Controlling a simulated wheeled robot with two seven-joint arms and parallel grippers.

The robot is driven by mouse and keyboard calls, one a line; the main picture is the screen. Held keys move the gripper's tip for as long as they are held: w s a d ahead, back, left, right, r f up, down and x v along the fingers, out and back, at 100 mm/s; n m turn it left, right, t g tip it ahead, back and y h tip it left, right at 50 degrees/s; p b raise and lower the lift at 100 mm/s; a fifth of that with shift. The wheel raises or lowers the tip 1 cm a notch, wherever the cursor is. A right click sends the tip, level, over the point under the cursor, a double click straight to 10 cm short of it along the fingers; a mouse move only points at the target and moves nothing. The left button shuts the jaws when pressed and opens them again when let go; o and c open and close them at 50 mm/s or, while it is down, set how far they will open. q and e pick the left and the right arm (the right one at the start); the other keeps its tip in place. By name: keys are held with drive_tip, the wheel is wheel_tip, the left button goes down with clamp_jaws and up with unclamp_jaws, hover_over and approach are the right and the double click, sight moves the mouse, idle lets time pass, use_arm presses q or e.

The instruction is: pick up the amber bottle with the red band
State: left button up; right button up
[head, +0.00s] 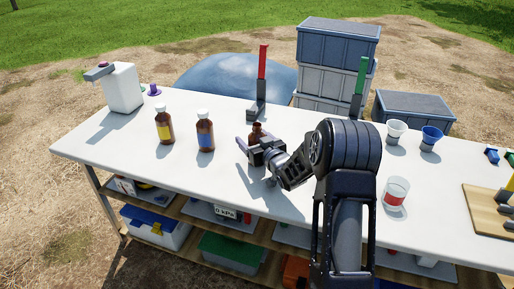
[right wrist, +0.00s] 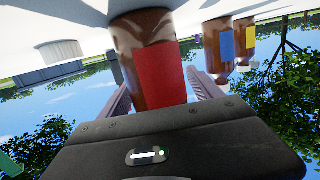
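The amber bottle with the red band (right wrist: 158,75) stands on the white table. In the head view only its brown neck and shoulder (head: 257,130) show above my right gripper, and no cap is seen on it. My right gripper (head: 257,148) is low over the table with its fingers spread on both sides of the bottle. In the right wrist view the fingers (right wrist: 160,92) flank the bottle, with small gaps visible. That view appears upside down, and the gripper body hides the bottle's top. My left gripper is not in view.
An amber bottle with a yellow band (head: 164,127) and one with a blue band (head: 205,133) stand left of the gripper. A red-handled tool (head: 262,70) and a green-handled one (head: 361,80) stand behind. Cups, including a red-marked one (head: 395,193), are at right.

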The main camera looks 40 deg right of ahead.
clamp_jaws()
idle(0.6)
